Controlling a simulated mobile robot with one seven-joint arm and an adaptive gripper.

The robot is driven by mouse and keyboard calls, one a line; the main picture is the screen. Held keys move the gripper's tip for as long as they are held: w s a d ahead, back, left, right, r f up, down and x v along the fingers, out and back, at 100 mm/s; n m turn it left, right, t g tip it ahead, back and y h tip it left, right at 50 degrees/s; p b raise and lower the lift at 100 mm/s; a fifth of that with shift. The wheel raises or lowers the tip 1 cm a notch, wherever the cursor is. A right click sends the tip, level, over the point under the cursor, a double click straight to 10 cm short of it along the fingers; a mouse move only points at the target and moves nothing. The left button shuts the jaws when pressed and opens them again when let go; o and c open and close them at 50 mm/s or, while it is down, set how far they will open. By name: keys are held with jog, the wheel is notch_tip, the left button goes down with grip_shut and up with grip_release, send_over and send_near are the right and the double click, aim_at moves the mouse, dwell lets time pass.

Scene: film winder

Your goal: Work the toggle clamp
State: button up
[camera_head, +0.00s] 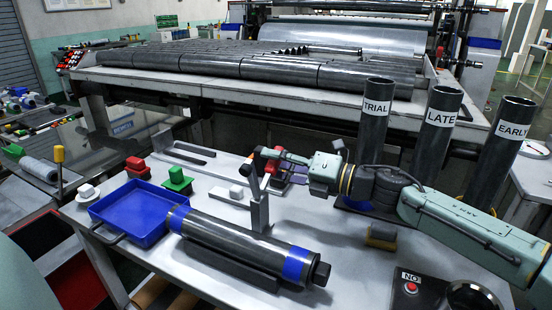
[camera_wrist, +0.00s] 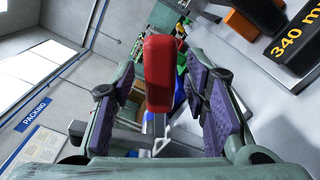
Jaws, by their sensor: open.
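The toggle clamp (camera_head: 254,184) stands on the bench behind the dark roller, its metal lever raised. Its red handle (camera_head: 270,153) is at the top of the lever, beside my gripper (camera_head: 280,168). In the wrist view the red handle (camera_wrist: 160,72) rises between the two purple-padded fingers of my gripper (camera_wrist: 159,92). The fingers are open, with a visible gap on each side of the handle. Part of the lever and the clamp's base is hidden behind the grey upright post (camera_head: 260,212) and the fingers.
A dark roller with blue bands (camera_head: 240,243) lies in front of the clamp. A blue tray (camera_head: 130,210) is at left. Dark tubes labelled TRIAL (camera_head: 375,125), LATE (camera_head: 437,135) and EARLY (camera_head: 500,150) stand at right. A red button box (camera_head: 411,288) is at front right.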

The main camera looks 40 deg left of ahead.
jog(key=shift+a, duration=0.1)
jog(key=shift+c, duration=0.2)
grip_shut()
dwell(0.4)
dwell(0.3)
